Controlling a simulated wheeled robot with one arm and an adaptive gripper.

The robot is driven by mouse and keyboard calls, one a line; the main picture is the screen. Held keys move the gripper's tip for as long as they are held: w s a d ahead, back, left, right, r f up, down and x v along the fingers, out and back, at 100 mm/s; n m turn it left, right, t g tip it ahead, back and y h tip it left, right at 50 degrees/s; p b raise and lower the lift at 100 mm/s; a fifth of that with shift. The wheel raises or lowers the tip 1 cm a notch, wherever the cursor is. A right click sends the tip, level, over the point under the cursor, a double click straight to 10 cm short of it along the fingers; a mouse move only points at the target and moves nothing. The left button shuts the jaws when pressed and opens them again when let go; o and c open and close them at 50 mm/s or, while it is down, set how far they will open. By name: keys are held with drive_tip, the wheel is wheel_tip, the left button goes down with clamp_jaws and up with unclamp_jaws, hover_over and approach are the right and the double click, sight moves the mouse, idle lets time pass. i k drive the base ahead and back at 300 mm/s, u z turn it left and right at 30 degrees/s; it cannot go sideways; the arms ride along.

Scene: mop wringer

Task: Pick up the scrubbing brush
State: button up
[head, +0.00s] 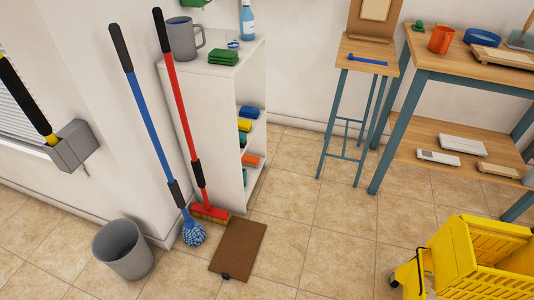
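A small blue item with a long thin handle (367,59) lies flat on the wooden top of the tall narrow stool (356,48). It looks like the scrubbing brush, but it is too small to be sure and its bristles cannot be made out. A red-handled broom (178,95) with a red and tan head leans against the white shelf unit. A blue-handled mop (146,108) with a round blue head leans beside it. My gripper is not in view.
A grey bin (123,249) and a brown board (240,249) are on the tiled floor at the left. A yellow mop wringer (463,258) stands at the lower right. A blue-legged table (446,70) is beside the stool. The floor in the middle (330,225) is clear.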

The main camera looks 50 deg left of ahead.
sight(249, 161)
drive_tip(key=i, duration=0.15)
drive_tip(key=u, duration=1.95)
drive_tip(key=i, duration=1.95)
drive_tip(key=u, duration=0.55)
